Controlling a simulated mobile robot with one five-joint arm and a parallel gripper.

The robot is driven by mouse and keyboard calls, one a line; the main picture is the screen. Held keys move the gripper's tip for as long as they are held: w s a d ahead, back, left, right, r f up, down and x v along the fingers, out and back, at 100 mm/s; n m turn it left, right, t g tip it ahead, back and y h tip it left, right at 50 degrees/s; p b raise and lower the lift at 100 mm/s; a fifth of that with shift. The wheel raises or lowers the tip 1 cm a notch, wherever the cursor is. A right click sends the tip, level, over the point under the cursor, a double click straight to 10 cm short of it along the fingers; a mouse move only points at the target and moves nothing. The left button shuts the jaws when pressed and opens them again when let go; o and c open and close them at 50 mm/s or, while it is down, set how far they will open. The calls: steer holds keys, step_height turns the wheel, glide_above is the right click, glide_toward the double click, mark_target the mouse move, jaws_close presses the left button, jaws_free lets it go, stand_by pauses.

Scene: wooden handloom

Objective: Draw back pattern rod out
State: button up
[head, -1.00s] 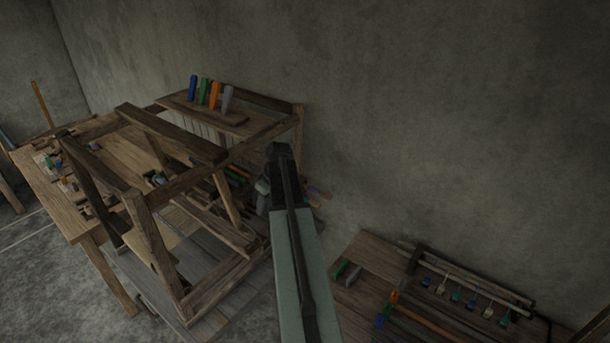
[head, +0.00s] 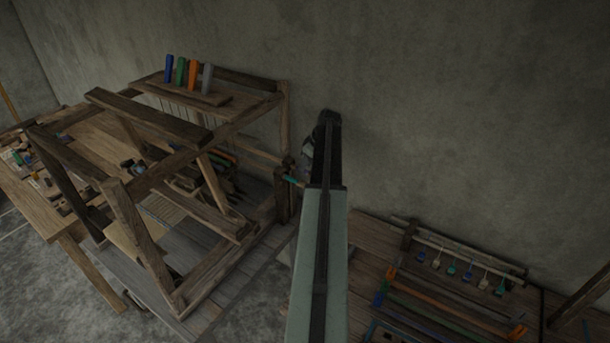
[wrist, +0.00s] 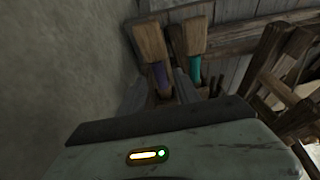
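Two rod ends with wooden grips show in the wrist view: one with a purple band (wrist: 159,74), one with a teal band (wrist: 195,70) to its right. The teal-banded one also shows at the loom's right side in the head view (head: 293,181). Which is the back pattern rod I cannot tell. My gripper (wrist: 160,92) is open, its two grey fingers apart, with the purple band showing beyond and between them. I see no clear contact. In the head view my gripper is mostly hidden behind my arm. The wooden loom (head: 150,125) stands at left.
The wall (head: 430,120) is close behind my arm and at the left of the wrist view. Colored blocks (head: 187,72) stand on the loom's top shelf. A low bench (head: 365,238) with rods and hanging tags is at lower right. Floor (head: 255,315) shows between them.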

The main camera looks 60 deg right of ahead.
steer(key=shift+x, duration=0.85)
steer(key=shift+r, duration=0.1)
jaws_close()
stand_by(0.6)
